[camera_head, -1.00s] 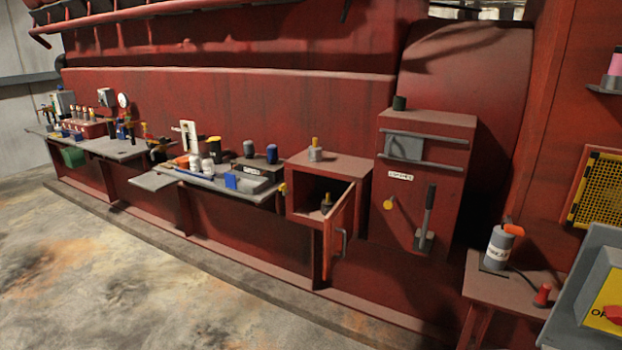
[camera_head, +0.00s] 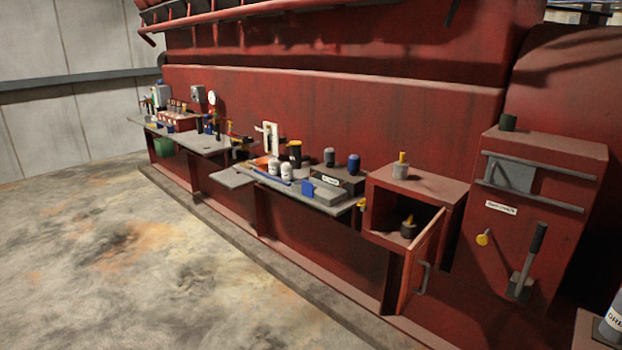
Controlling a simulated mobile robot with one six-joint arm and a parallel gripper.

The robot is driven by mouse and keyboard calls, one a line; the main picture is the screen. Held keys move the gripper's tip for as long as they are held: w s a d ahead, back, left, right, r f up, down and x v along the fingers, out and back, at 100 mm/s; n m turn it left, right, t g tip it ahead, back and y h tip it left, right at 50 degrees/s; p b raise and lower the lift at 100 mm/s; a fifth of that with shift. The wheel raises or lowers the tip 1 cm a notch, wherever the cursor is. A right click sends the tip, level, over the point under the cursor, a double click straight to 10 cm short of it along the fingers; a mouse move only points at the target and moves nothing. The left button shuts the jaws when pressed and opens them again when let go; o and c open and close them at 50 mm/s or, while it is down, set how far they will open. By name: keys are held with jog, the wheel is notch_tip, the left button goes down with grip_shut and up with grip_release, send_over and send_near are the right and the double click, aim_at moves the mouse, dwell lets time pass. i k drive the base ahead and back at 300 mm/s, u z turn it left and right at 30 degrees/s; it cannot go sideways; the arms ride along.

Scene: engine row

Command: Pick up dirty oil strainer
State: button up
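A dark grey cylinder with an orange-yellow knob (camera_head: 408,231) stands inside a small red open-fronted box (camera_head: 378,212). It looks like the dirty oil strainer, but I cannot read any label on it. A lighter grey cylinder with a yellow knob (camera_head: 401,171) stands upright on top of the box; it looks like a cleaner strainer. The box door (camera_head: 418,270) stands swung open to the right, with a grey handle on it. My gripper is not in view.
A red cabinet with a lever (camera_head: 526,262) stands right of the box. Left of it, a shelf (camera_head: 325,206) holds bottles, dark cylinders and a blue block. Farther left, benches (camera_head: 205,145) hold small parts. The concrete floor (camera_head: 150,260) in front is clear.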

aim_at(409, 227)
jog(key=u, duration=0.55)
jog(key=i, duration=0.75)
jog(key=u, duration=0.4)
jog(key=i, duration=1.6)
jog(key=z, duration=0.6)
jog(key=i, duration=0.75)
jog(key=z, duration=0.6)
jog(key=i, duration=0.4)
jog(key=z, duration=0.35)
